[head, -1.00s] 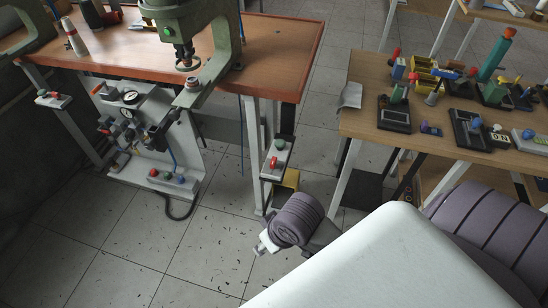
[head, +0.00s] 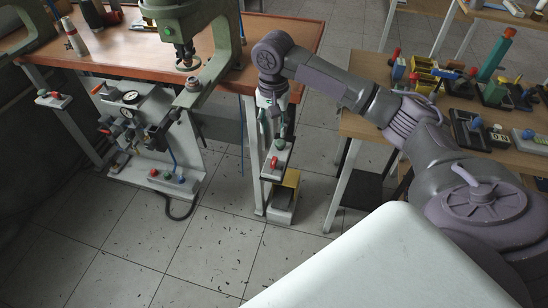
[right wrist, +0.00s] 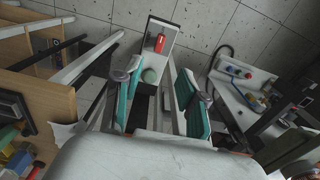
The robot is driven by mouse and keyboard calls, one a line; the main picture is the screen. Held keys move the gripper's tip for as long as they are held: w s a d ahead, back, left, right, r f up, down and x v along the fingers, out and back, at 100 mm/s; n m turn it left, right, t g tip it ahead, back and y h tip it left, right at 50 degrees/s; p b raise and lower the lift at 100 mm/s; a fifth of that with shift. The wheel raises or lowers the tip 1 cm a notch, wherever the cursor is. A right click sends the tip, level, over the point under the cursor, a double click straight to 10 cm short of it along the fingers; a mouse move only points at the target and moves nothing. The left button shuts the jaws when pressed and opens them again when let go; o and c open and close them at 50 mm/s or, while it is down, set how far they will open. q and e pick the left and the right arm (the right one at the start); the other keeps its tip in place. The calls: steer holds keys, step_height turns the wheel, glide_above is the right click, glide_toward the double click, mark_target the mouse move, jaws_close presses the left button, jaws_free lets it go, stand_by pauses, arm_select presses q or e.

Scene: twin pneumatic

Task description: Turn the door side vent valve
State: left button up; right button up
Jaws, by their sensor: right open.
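A small grey box (head: 277,157) is fixed beside the right front leg of the press table. It carries a red valve lever (head: 274,162) and a green knob; both also show in the right wrist view, the red lever (right wrist: 160,43) at the far end and the green knob (right wrist: 150,75) nearer. A similar box (head: 53,100) with a red part sits at the table's left end. No label shows which one is door side. My right gripper (head: 274,136) points down above the right box, open and empty. Its teal-padded fingers stand either side of the green knob in the wrist view. My left gripper is out of view.
The wooden press table (head: 222,83) edge and its leg are close to my right gripper. A pneumatic panel (head: 128,125) with gauges is under the table. A second table (head: 357,122) with parts stands at the right.

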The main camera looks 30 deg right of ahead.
mark_target(274, 160)
step_height(274, 160, down, 14)
steer(key=shift+w+d+r, duration=0.1)
steer(key=shift+r, duration=0.15)
stand_by(0.3)
jaws_close()
